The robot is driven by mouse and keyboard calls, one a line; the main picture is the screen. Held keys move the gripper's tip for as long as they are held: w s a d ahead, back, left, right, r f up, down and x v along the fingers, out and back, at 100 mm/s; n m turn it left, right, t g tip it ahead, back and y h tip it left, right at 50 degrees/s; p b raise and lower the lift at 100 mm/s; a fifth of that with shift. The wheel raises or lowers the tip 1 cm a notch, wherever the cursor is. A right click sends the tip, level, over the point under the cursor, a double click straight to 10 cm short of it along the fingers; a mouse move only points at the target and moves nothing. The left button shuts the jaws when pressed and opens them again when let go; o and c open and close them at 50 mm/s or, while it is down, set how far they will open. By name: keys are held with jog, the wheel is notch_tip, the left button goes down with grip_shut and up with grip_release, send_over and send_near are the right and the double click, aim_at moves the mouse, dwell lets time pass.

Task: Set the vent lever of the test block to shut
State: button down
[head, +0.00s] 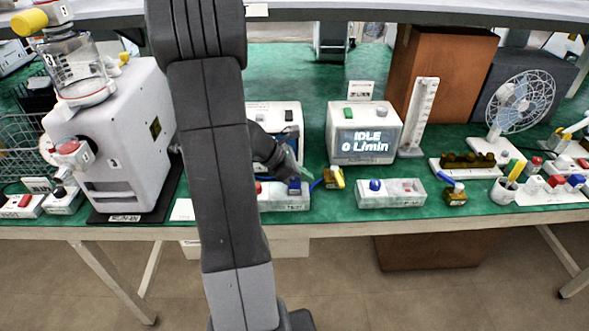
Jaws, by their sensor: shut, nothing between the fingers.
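A low pale block (285,201) with a small front label stands near the table's front edge, partly hidden by my arm. It looks like the test block, but the label is too small to read surely. A blue knob or lever (294,188) sits on its top right; its setting cannot be made out. A red part shows at the block's left. My gripper (299,179) is shut and empty, pointing down right beside the blue part. Whether they touch cannot be told.
A yellow fitting (334,178) with a blue tube lies just right of my gripper. A second pale block (391,194) with a blue knob stands further right. Behind is a white pump box (363,132) reading "IDLE 0 L/min". A large white machine (119,138) stands left.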

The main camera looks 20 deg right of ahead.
aim_at(338, 179)
jog(key=x, duration=0.4)
jog(key=shift+s, duration=0.1)
jog(key=shift+d+r, duration=0.2)
jog(key=shift+d, duration=1.6)
jog(key=shift+s+f, duration=0.1)
